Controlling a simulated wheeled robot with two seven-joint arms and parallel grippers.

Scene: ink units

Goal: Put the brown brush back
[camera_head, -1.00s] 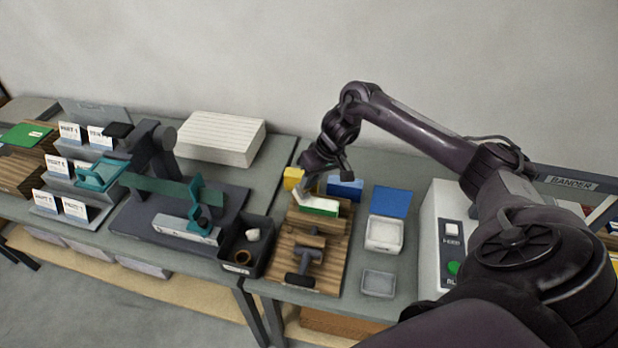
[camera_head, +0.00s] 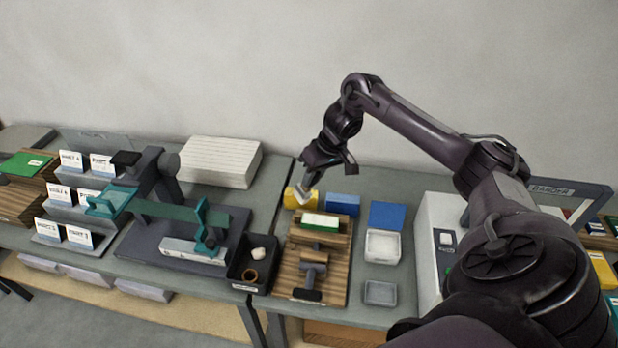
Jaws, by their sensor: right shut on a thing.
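My right gripper (camera_head: 304,190) points down above a yellow box (camera_head: 312,201) at the back of the right table. It is shut on a small pale thing; the jaws hide most of it, and I cannot tell if this is the brush. A wooden board (camera_head: 334,283) stands in front of the yellow box. A block with a white top and green side (camera_head: 320,221) sits at its back. A brown roller-like tool (camera_head: 314,257) with a dark handle lies on its front part. I cannot make out a separate brown brush. My left gripper is not in view.
A blue box (camera_head: 342,203) stands right of the yellow one. An open blue-lidded container (camera_head: 382,246) and a grey tray (camera_head: 380,293) stand right of the board. A black bin (camera_head: 250,268) and a teal-armed press (camera_head: 170,211) stand left. A grey machine (camera_head: 432,240) is at right.

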